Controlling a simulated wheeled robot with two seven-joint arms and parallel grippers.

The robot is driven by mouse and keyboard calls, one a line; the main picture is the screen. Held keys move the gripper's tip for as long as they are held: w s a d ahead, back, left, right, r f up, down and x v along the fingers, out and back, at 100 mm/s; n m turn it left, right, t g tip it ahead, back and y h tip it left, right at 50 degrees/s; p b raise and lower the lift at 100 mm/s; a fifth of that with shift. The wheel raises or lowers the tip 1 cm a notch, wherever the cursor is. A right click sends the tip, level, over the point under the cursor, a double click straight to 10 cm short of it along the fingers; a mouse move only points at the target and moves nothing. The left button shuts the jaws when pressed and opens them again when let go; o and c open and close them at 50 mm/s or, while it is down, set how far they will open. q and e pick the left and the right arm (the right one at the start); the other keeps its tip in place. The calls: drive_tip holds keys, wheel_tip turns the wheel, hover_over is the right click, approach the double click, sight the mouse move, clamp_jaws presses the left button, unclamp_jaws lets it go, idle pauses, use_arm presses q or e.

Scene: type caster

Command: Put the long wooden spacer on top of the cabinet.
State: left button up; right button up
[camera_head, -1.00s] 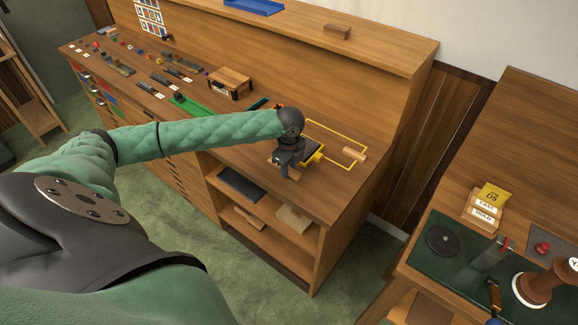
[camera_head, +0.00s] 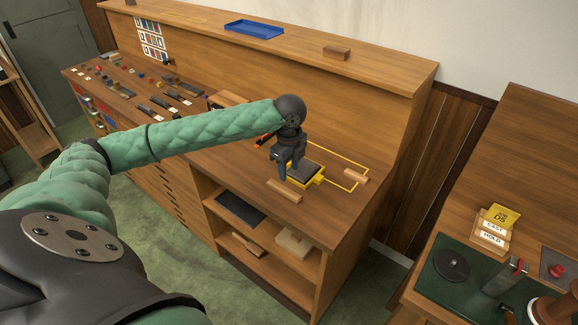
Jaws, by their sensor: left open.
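A long wooden spacer (camera_head: 284,190) lies on the cabinet's counter (camera_head: 240,170), near its front edge. A similar wooden piece (camera_head: 355,176) lies to the right, across the yellow outline; I cannot tell for sure which is the longer. The cabinet's raised top ledge (camera_head: 380,60) runs along the back. My left gripper (camera_head: 287,176) is open and empty, pointing down just behind the near spacer and apart from it. It partly covers a yellow-edged dark tray (camera_head: 306,175). My right gripper is not in view.
On the top ledge are a small wooden block (camera_head: 336,52) and a blue tray (camera_head: 254,30), with clear wood between and beside them. Small parts crowd the counter's left. Shelves below hold a dark plate (camera_head: 240,208) and wooden pieces. A separate bench (camera_head: 440,240) stands right.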

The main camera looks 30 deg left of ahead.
use_arm(q)
drive_tip(key=shift+r+b, duration=0.3)
drive_tip(key=shift+r, duration=1.15)
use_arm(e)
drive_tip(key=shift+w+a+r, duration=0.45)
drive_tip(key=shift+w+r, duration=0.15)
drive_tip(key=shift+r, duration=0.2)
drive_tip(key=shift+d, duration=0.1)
